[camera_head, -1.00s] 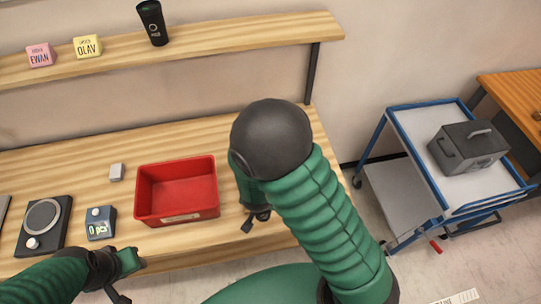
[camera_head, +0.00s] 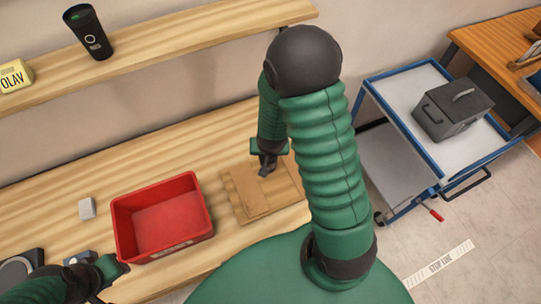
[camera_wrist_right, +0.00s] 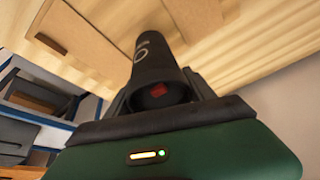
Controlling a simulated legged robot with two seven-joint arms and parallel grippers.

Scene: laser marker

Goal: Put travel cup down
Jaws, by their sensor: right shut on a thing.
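My right gripper (camera_head: 268,160) is over the workbench (camera_head: 50,180), right of the red bin. In the right wrist view it (camera_wrist_right: 160,88) is shut on a dark tapered cylinder with a pale mark, which looks like a travel cup (camera_wrist_right: 155,57). A small red square shows at its near end. In the head view the held cup cannot be told from the dark fingers. Another black travel cup (camera_head: 88,31), with a pale ring mark and a green spot at its lid, stands upright on the shelf. My left gripper (camera_head: 118,268) is beside the bin's front left; its opening is unclear.
A red bin (camera_head: 205,222) stands empty on the bench. Flat brown cardboard (camera_head: 260,192) lies below my right gripper. A yellow OLAV block (camera_head: 14,77) sits on the shelf (camera_head: 170,38). A blue-framed trolley (camera_head: 385,92) carrying a grey box (camera_head: 452,112) stands to the right.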

